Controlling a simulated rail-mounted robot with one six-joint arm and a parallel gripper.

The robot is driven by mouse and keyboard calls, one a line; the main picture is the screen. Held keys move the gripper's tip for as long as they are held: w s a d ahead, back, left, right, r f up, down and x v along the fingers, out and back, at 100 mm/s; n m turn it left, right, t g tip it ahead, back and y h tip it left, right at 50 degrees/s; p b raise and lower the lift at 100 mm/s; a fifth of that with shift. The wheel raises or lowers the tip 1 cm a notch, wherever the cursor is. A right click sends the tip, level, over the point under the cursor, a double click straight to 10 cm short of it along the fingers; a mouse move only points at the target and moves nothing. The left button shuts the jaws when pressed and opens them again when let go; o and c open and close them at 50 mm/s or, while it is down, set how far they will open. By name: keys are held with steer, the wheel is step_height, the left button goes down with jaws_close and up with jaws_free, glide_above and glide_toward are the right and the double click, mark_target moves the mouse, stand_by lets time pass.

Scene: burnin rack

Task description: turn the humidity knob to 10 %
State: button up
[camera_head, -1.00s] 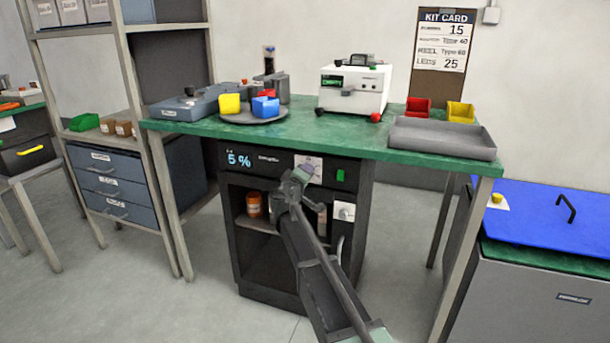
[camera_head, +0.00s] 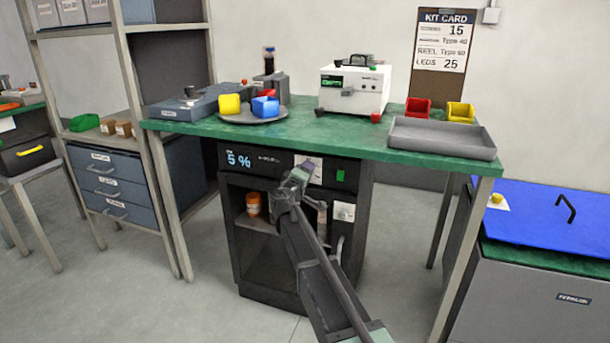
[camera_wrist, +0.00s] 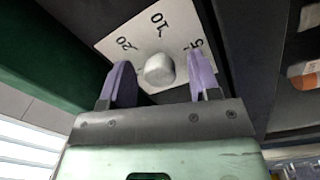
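The humidity knob (camera_wrist: 159,69) is a round grey-white knob on a white dial plate (camera_wrist: 150,38) marked 5, 10 and 20. In the wrist view my gripper (camera_wrist: 160,82) is open, with one purple finger on each side of the knob and a gap on both sides. The knob's pointer is not clear to me. In the head view my gripper (camera_head: 301,173) is in front of the dial plate (camera_head: 314,166) and hides the knob. The display (camera_head: 238,160) on the dark cabinet reads 5 %.
The cabinet (camera_head: 232,240) stands under a green bench (camera_head: 300,135), whose top overhangs the panel. A second white dial (camera_head: 344,212) sits lower right of my gripper. An orange jar (camera_head: 253,204) stands on the cabinet's shelf. A green button (camera_head: 340,175) is right of the plate.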

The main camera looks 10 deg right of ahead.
steer(key=v, duration=1)
steer(key=shift+s+a, duration=0.2)
steer(key=shift+s, duration=0.15)
